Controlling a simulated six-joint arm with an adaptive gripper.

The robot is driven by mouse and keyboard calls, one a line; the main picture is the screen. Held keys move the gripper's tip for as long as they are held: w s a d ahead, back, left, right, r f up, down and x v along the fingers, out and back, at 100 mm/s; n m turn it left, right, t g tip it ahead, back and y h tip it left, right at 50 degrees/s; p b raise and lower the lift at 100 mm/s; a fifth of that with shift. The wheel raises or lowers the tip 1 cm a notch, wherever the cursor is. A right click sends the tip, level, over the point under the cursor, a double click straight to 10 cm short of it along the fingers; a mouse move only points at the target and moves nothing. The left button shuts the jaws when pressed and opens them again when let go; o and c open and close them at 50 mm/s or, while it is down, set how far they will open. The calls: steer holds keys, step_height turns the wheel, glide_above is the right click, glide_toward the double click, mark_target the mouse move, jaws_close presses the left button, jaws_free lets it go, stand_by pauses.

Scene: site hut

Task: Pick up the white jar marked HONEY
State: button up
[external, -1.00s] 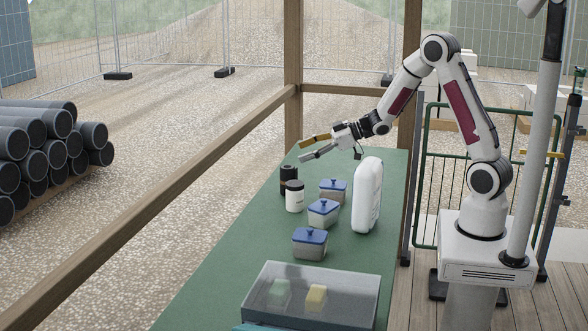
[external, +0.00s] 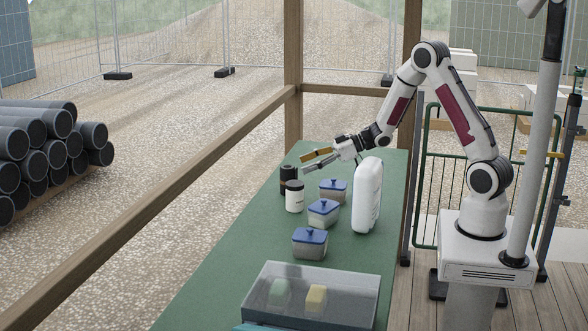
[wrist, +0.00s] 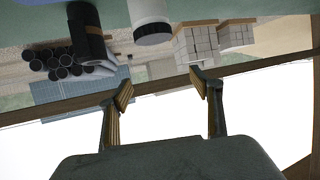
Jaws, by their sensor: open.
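A white jar (external: 294,199) with a dark lid stands upright on the green table, near its left edge. Its marking is too small to read. In the wrist view the white jar (wrist: 148,14) appears upside down at the top, beyond the fingertips and roughly between them. A black jar (external: 287,180) stands just behind it and shows to its left in the wrist view (wrist: 86,22). My gripper (external: 304,164) is open and empty, above and behind the white jar in the external view, apart from it. It also shows in the wrist view (wrist: 161,88).
Several blue-lidded containers (external: 323,213) stand right of and in front of the white jar. A tall white jug (external: 367,197) stands at the table's right side. A clear box (external: 260,305) holding a green and a yellow item is at the front. The table's left strip (external: 235,240) is bare.

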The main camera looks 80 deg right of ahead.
mark_target(296, 181)
steer(key=shift+f, duration=2.35)
steer(key=shift+f, duration=0.15)
steer(key=shift+f, duration=0.5)
steer(key=shift+x, duration=2.5)
steer(key=shift+r, duration=0.1)
jaws_close()
